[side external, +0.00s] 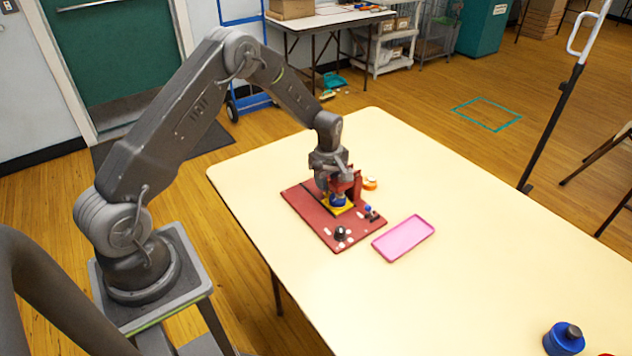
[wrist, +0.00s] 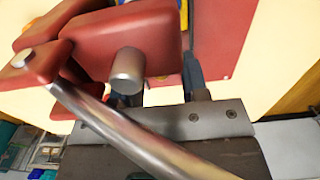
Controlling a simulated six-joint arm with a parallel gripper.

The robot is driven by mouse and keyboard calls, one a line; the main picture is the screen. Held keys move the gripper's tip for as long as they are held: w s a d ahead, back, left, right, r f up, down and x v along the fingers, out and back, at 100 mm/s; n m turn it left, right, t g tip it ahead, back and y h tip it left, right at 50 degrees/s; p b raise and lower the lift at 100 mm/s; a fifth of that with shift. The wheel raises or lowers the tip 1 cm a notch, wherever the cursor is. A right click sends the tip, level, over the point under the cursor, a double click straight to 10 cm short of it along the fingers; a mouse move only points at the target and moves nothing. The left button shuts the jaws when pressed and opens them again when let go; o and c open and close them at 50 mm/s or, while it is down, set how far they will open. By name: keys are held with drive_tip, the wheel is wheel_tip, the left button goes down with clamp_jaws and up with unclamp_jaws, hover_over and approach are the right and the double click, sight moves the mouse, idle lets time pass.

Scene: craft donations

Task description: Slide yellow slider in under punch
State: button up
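In the side external view, a dark red board (side external: 310,211) lies on the table. The yellow slider (side external: 344,210) sits on it with a blue knob (side external: 338,201) on top, beside the red punch (side external: 355,186). My gripper (side external: 336,190) points down at the blue knob, close to the punch. In the wrist view, the red punch (wrist: 145,32), a silver pin (wrist: 127,70) and a metal bar (wrist: 100,115) cover much of the gripper. My two fingers stand apart there, but their tips are partly hidden, so I cannot tell whether they grip the knob. A sliver of yellow shows behind the punch.
A pink tray (side external: 403,238) lies right of the board. An orange ring (side external: 369,183) lies behind the punch. A blue container (side external: 564,339) stands at the lower right; the table between is clear.

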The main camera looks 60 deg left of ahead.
drive_tip(key=shift+d, duration=0.1)
drive_tip(key=shift+r, duration=3.75)
